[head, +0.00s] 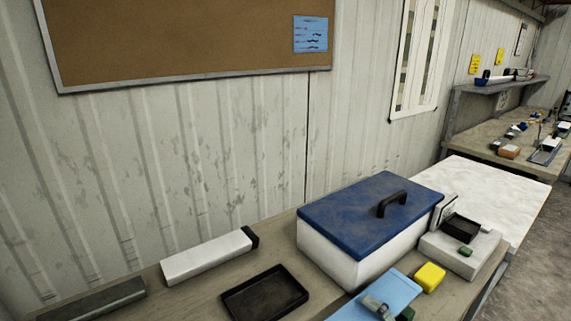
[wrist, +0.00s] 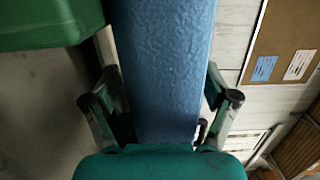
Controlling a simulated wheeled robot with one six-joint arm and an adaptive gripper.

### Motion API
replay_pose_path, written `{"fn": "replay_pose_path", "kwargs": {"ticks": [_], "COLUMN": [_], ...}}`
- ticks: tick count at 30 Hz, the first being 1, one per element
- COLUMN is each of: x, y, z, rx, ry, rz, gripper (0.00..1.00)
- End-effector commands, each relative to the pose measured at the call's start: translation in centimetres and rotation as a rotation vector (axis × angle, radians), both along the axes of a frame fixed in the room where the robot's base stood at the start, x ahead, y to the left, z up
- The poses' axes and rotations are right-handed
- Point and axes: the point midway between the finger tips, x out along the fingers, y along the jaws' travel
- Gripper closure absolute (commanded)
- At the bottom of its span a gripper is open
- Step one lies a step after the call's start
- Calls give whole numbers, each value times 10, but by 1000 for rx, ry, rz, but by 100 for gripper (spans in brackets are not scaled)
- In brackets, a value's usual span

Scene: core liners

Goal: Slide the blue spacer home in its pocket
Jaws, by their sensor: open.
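My gripper (wrist: 160,100) shows only in the wrist view, with its two dark fingers spread apart. A wide, textured blue surface fills the space behind and between the fingers. I cannot tell whether it is part of my own body, and nothing is clearly gripped. I cannot make out a blue spacer or its pocket in either view. In the head view, a light blue board (head: 401,290) with a grey clip-like part (head: 376,306) lies at the bench's front, cut off by the picture edge.
On the bench (head: 205,300) are a long white box (head: 205,257) with a black end, a black tray (head: 264,294), a blue-lidded cooler (head: 350,215), a yellow block (head: 429,277) and a white scale-like unit (head: 440,252). A dark grey bar (head: 95,302) lies left. A pale bench top (head: 485,190) is clear.

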Motion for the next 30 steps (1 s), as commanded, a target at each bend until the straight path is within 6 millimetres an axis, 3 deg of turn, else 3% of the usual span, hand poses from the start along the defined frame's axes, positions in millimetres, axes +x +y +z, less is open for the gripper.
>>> {"fn": "replay_pose_path", "kwargs": {"ticks": [4, 5, 12, 15, 30], "x": [0, 0, 0, 0, 0], "y": [0, 0, 0, 0, 0], "z": [0, 0, 0, 0, 30], "rx": [0, 0, -1, -1, -2], "ry": [0, 0, 1, 1, -3], "rz": [0, 0, 0, 0, 0], "gripper": [15, 20, 80, 92, 93]}}
